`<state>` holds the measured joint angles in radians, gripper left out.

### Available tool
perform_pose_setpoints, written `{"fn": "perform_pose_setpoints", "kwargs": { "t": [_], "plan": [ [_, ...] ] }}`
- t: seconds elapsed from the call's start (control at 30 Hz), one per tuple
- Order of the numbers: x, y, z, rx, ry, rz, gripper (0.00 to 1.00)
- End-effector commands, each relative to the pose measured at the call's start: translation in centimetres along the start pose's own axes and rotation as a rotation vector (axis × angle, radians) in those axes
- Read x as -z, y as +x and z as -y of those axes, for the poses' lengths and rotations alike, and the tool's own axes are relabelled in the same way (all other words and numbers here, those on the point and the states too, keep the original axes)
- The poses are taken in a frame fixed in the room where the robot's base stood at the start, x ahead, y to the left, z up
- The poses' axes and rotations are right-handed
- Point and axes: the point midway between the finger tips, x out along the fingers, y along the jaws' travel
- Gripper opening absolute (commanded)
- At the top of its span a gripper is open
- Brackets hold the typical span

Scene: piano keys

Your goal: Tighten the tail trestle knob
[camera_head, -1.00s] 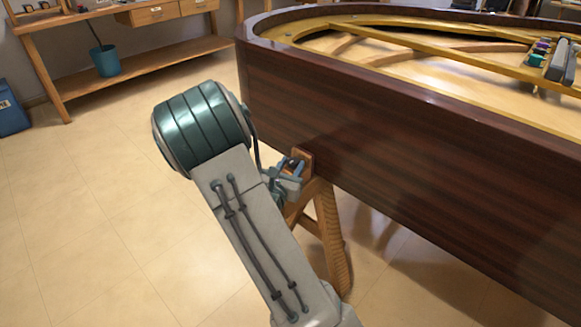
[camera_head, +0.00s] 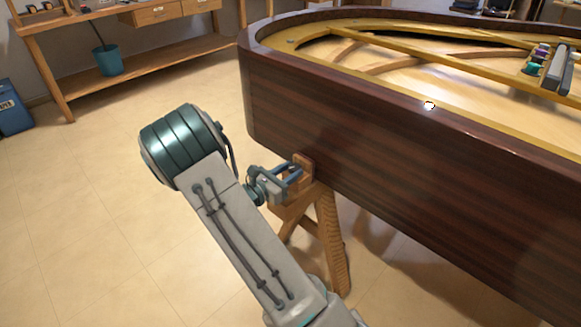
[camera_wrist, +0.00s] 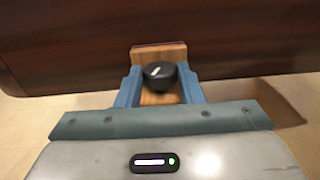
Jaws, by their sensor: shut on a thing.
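The tail trestle knob (camera_wrist: 160,74) is black with a white mark, in the middle of the wrist view. It sits on the wooden block of the trestle, which stands under the piano's tail. The trestle (camera_head: 329,235) also shows in the head view. My gripper (camera_head: 292,174) is at the trestle's top, level with the block. In the wrist view its two blue fingers stand on either side of the knob, shut on it. The white mark points up and to the right. In the head view the fingers hide the knob.
The dark wooden piano case (camera_head: 400,150) rises just behind the trestle and runs off to the right. Tools lie on its golden frame at the right. A workbench (camera_head: 150,70) with a teal bucket (camera_head: 107,60) stands at the back left.

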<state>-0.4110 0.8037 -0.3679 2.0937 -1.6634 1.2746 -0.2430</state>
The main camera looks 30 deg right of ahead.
Motion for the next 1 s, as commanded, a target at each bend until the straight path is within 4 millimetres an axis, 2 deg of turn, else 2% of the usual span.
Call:
{"fn": "perform_pose_setpoints", "kwargs": {
  "t": [0.5,0.73,1.0],
  "plan": [
    [-0.1,0.3,-1.2,0.451,0.002,0.000,0.11],
    [0.0,0.5,-1.4,0.577,0.001,0.002,0.11],
    [0.0,0.5,-1.5,0.644,0.001,0.002,0.11]
  ]
}}
